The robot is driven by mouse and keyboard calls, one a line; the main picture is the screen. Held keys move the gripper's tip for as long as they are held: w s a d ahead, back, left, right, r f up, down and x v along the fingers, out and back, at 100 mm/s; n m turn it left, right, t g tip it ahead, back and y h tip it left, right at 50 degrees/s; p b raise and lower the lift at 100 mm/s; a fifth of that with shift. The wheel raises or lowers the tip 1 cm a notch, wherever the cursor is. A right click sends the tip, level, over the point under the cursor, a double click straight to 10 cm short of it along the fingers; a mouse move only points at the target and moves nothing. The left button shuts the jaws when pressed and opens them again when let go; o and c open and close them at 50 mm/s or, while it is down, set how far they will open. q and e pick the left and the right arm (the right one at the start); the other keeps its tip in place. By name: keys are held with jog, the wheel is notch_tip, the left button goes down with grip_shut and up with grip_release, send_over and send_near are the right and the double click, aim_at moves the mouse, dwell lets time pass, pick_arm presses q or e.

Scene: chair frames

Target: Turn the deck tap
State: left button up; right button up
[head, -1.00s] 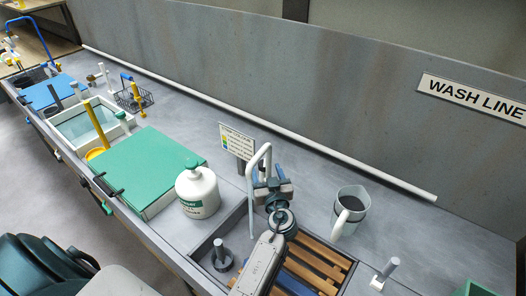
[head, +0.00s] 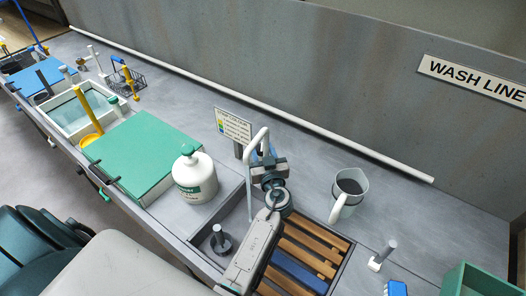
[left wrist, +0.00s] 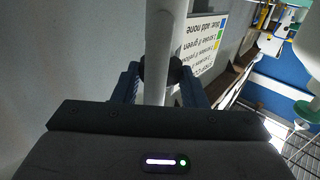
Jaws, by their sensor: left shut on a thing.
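The deck tap's white hooked spout (head: 249,180) stands at the back edge of the sink basin in the head view. My left gripper (head: 266,157) reaches up from the front and is at the spout, shut on it. In the left wrist view the spout (left wrist: 158,30) runs upright between the blue-grey fingers (left wrist: 160,75). The contact itself is partly hidden by the gripper's body. My right gripper is not in view.
A white pump bottle (head: 195,180) stands left of the basin. A sign (head: 233,125) stands just behind the spout. Wooden slats (head: 308,246) lie in the basin. A green crate (head: 480,280) is at the lower right.

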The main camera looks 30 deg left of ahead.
pick_arm(q)
jog(key=shift+s+a+f+m+t+h+b, duration=0.1)
jog(key=shift+f+m+t+h+b, duration=0.05)
jog(key=shift+m+t+h+b, duration=0.3)
jog(key=shift+h, duration=0.35)
jog(key=o, duration=1)
jog(key=shift+c, duration=0.2)
